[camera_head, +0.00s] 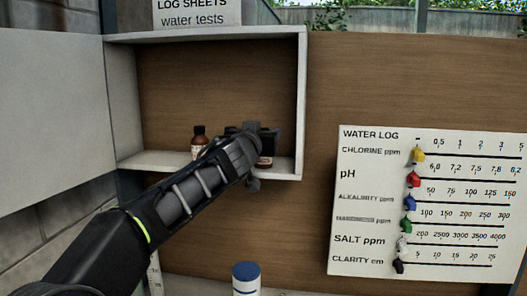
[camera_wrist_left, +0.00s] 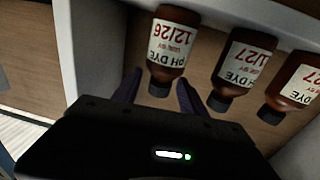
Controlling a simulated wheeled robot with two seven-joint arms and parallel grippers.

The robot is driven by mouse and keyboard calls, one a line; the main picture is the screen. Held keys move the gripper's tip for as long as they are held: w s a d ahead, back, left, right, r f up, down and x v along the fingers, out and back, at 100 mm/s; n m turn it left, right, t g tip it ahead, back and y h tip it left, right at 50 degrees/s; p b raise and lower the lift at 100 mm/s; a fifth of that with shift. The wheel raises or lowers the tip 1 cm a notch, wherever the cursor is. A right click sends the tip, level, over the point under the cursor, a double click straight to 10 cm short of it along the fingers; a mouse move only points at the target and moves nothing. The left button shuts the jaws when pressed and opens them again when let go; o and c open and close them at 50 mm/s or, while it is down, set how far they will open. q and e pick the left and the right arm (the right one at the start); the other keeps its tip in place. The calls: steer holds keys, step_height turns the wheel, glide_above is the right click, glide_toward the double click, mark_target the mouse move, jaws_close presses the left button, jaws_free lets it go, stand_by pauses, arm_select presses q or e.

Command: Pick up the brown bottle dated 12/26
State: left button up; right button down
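The brown bottle dated 12/26 (camera_wrist_left: 172,45) shows in the left wrist view, which is turned upside down, with its black cap towards me. My left gripper (camera_wrist_left: 158,86) is open, one finger on each side of that cap; I cannot tell whether they touch it. In the head view the left gripper (camera_head: 258,143) reaches into the open cabinet and hides most of a brown bottle (camera_head: 265,162) at the right end of the shelf. My right gripper is not in view.
Two similar bottles, a middle one (camera_wrist_left: 243,62) and an outer one (camera_wrist_left: 293,84), stand beside it; the outer one also shows left of my gripper (camera_head: 199,141). The cabinet's side wall (camera_head: 301,105) is close. A blue-capped white container (camera_head: 246,280) stands below. A water log board (camera_head: 430,205) hangs right.

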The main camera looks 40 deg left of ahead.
arm_select(q)
jaws_close()
stand_by(0.3)
stand_by(0.4)
steer(key=shift+r+p, duration=0.65)
steer(key=shift+r, duration=0.25)
step_height(320, 180, up, 3)
steer(key=shift+r+p, duration=0.2)
steer(key=shift+p, duration=0.55)
steer(key=shift+r, duration=2.4)
